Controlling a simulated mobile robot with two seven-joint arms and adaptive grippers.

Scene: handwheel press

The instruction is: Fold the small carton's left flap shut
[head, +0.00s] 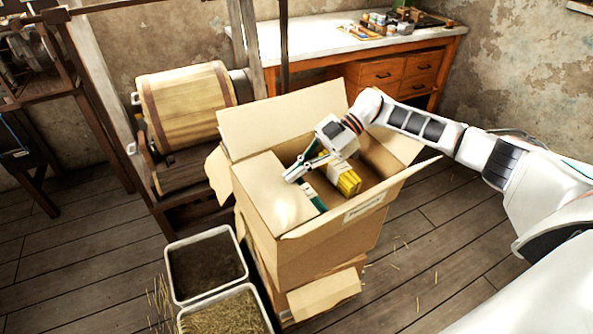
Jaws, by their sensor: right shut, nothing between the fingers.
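The open carton (318,252) stands in the middle of the head view, on top of another box. Its left flap (265,188) is a pale panel leaning inward over the left part of the opening. My right gripper (291,177) is shut and empty, with its fingertips over this flap near its inner edge. I cannot tell whether they touch it. Yellow items (347,182) and a green item (313,196) show inside the carton, partly hidden by the flap and gripper. My left gripper is not in view.
The carton's back flap (275,122) stands up, and a smaller flap (217,174) sticks out at the left. Two bins (172,268) stand at the lower left. A wooden drum (185,103) and a workbench (300,41) are behind. The floor at right is mostly clear.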

